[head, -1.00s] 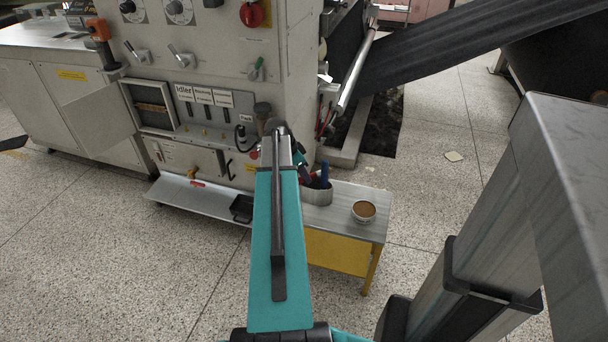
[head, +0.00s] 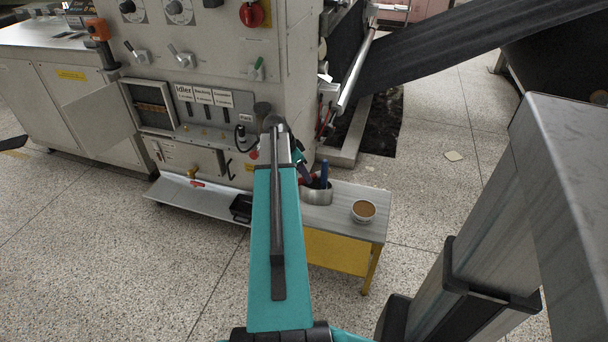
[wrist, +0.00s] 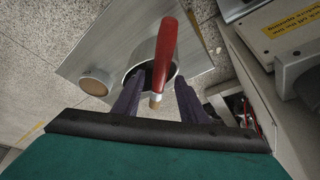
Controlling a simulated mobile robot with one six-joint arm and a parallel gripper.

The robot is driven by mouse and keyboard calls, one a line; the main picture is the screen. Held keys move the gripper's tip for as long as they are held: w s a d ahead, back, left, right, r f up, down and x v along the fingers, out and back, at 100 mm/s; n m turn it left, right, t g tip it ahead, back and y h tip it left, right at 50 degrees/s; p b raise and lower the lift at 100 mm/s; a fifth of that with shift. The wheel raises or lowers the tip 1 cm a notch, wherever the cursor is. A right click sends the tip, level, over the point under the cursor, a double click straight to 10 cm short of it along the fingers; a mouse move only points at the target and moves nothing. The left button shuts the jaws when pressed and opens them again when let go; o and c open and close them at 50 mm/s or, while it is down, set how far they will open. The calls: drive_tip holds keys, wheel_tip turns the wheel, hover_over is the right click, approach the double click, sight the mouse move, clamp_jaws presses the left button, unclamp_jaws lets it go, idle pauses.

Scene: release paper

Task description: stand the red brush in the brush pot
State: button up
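The red brush (wrist: 165,55) shows in the wrist view as a red handle with a tan end between my fingers. My gripper (wrist: 159,78) has its two dark fingers spread, with a gap visible on each side of the brush. The grey brush pot (wrist: 142,52) is just beyond the fingertips, and the brush overlaps its mouth. I cannot tell how deep the brush sits in it. My arm hides much of the gripper there.
A small bowl with brown contents (head: 363,211) stands on the bench (head: 345,197), right of the pot. The large machine (head: 215,60) rises close behind the bench. A black tray (head: 241,208) lies left of my arm.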

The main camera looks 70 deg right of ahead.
drive_tip(key=p+v, duration=0.1)
drive_tip(key=v, duration=1)
idle(0.6)
drive_tip(key=w+a+f+n+y, duration=0.1)
drive_tip(key=w+a+f+n, duration=0.5)
drive_tip(key=w+a+f, duration=0.6)
drive_tip(key=w+a+f+n+y, duration=0.15)
drive_tip(key=a+f+n, duration=0.25)
drive_tip(key=a+f, duration=0.45)
drive_tip(key=w+a+f+n, duration=0.3)
drive_tip(key=a+f+n, duration=0.15)
drive_tip(key=a, duration=0.75)
drive_tip(key=s+a+f+n, duration=0.1)
drive_tip(key=a+f+n, duration=0.1)
drive_tip(key=a+f, duration=0.4)
drive_tip(key=s+a+f+n, duration=0.2)
drive_tip(key=a+f+n, duration=0.1)
drive_tip(key=a, duration=0.6)
drive_tip(key=s+a+f+n, duration=0.3)
drive_tip(key=s+a+f, duration=0.1)
drive_tip(key=a, duration=0.3)
drive_tip(key=s+a+f+n+g, duration=0.1)
drive_tip(key=s+a+f+n, duration=0.3)
drive_tip(key=s+a, duration=0.3)
drive_tip(key=shift+s+a+g+y, duration=0.2)
drive_tip(key=shift+g+y, duration=0.1)
drive_tip(key=shift+y, duration=0.05)
